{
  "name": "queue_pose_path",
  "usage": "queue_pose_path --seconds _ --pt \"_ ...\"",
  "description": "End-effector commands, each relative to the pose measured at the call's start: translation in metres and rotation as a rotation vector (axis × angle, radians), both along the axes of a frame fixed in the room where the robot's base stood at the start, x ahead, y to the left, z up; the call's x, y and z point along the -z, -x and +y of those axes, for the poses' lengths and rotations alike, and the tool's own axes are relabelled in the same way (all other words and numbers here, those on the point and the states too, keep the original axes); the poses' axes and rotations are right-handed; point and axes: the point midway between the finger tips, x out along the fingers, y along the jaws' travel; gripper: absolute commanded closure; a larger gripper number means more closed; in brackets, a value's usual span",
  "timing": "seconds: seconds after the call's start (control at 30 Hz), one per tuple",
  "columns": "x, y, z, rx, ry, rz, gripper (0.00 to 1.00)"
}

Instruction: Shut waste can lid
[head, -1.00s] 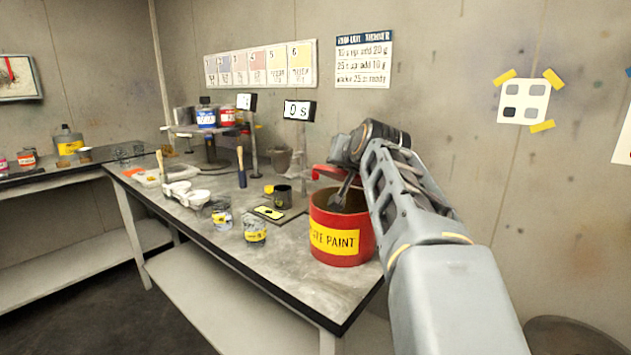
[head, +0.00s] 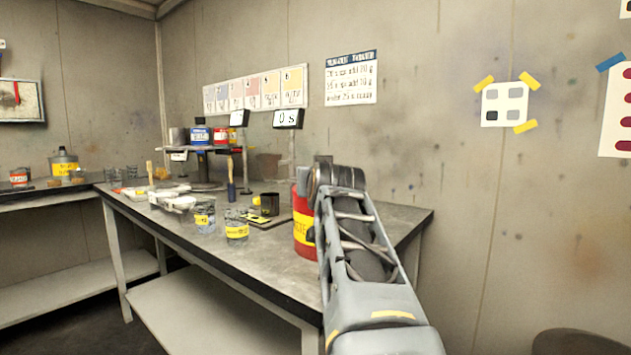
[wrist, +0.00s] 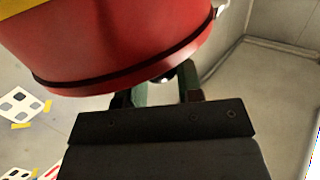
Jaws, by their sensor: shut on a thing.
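The red waste can (head: 302,222) with its yellow label stands on the bench, its right part hidden behind my arm. In the wrist view the red can (wrist: 110,35) fills the top. A dark seam separates the can from the red rim of its lid (wrist: 115,82), which looks level along the can there. In the head view the lid is hidden. My gripper (wrist: 165,88) is at the lid's edge, its fingers closed around a small part that is mostly hidden. A small pale round spot shows between the fingers.
Jars (head: 236,228), a dark cup (head: 269,204) and a scale (head: 258,219) stand left of the can on the bench (head: 265,255). Brushes and a shelf with tins (head: 201,137) are farther back. The wall is close behind; the bench's right end is clear.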

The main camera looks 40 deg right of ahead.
Motion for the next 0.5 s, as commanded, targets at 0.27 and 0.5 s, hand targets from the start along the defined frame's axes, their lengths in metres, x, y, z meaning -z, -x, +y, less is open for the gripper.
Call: queue_pose_path --seconds 0.27,0.5 --pt "0.0049 -0.0013 0.0000 -0.002 -0.010 0.009 1.00" --pt "0.0057 -0.0013 -0.0001 -0.002 -0.011 0.011 0.56"
